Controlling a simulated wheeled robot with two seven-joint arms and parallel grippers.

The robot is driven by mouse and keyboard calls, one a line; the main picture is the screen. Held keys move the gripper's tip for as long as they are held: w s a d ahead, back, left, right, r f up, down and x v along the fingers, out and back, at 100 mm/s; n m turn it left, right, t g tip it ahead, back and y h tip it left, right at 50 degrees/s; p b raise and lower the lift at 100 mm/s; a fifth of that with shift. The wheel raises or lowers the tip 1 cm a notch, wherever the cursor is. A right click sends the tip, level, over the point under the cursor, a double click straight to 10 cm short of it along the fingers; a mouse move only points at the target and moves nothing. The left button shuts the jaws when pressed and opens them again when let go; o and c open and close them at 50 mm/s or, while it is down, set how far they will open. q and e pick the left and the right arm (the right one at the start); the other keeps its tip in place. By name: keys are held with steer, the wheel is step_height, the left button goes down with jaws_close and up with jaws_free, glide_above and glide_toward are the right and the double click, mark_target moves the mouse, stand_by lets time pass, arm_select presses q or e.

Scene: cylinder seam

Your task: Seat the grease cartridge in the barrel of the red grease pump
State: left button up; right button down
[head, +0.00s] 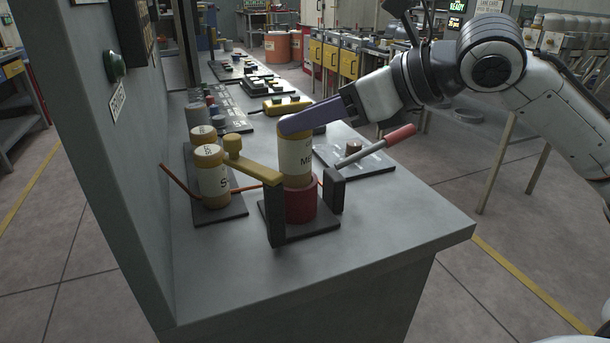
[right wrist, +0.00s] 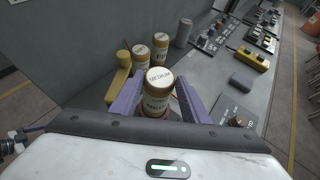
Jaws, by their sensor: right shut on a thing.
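My right gripper (head: 312,117), with purple fingers, is shut on a tan cartridge with a white label (head: 295,160). The cartridge is upright. In the right wrist view its top reads MEDIUM (right wrist: 159,77), with the gripper fingers (right wrist: 157,100) on both sides. Its lower end is at the mouth of the red barrel (head: 301,204) of the grease pump; I cannot tell how far inside it is. The pump has a dark base plate (head: 318,225), dark posts (head: 275,215), a yellow arm with a knob (head: 254,171) and a red-handled lever (head: 385,145). My left gripper is not in view.
Other tan cartridges (head: 213,180) stand on a dark tray (head: 225,212) left of the pump, close to the wall panel (head: 110,170). A dark plate (head: 370,175) lies to the right. Several parts sit farther along the bench. The bench's front corner (head: 400,235) is clear.

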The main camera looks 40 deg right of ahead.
mark_target(309, 153)
step_height(309, 153, down, 3)
steer(key=shift+f+b, duration=0.1)
steer(key=shift+b, duration=0.8)
step_height(309, 153, down, 3)
steer(key=b, duration=0.3)
steer(key=shift+w, duration=0.1)
steer(key=shift+f, duration=0.2)
steer(key=c, duration=1)
jaws_free()
steer(key=shift+r, duration=0.2)
